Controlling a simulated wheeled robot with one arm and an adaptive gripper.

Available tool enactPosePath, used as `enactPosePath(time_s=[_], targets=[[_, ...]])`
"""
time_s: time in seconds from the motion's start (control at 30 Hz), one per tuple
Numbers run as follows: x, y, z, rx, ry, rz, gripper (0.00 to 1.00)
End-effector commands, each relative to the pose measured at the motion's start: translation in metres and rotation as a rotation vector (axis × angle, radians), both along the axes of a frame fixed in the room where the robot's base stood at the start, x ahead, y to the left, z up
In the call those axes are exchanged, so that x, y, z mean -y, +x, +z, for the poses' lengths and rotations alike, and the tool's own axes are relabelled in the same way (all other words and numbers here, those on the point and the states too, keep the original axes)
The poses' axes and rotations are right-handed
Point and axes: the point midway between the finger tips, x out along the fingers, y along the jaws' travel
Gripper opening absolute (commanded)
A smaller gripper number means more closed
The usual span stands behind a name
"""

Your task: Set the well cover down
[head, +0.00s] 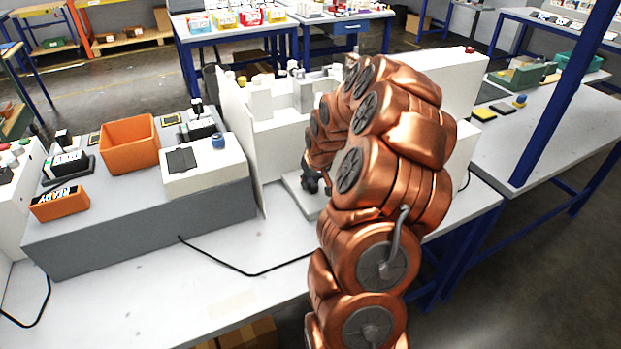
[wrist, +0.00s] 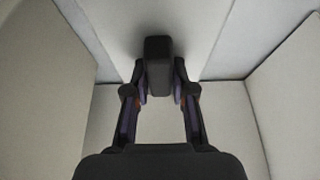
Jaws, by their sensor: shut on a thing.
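In the wrist view my gripper (wrist: 160,98) is shut on a dark, rounded block (wrist: 158,62), apparently the well cover's grip. A pale panel (wrist: 110,35) lies right behind the block. I cannot tell whether this panel is the cover itself or part of the plotter. In the head view my gripper (head: 311,182) shows only as a small dark shape at the left edge of my copper arm, low beside the white machine. The arm hides most of it, and the cover cannot be made out there.
Pale walls (wrist: 45,100) stand close on both sides of my gripper. A tall white panel (head: 238,130) stands left of my arm. An orange bin (head: 128,145) and a white box (head: 205,165) sit on a grey platform (head: 150,225). A black cable (head: 245,272) crosses the bare bench front.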

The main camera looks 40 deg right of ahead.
Motion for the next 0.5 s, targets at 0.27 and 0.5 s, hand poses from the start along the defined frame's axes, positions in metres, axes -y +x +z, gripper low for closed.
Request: enactPosePath(time_s=[0.27,0.5], targets=[[0.0007,0.0003,-0.0008,0.003,-0.002,0.000,0.00],[0.0006,0.0003,-0.0020,0.002,-0.001,0.000,0.40]])
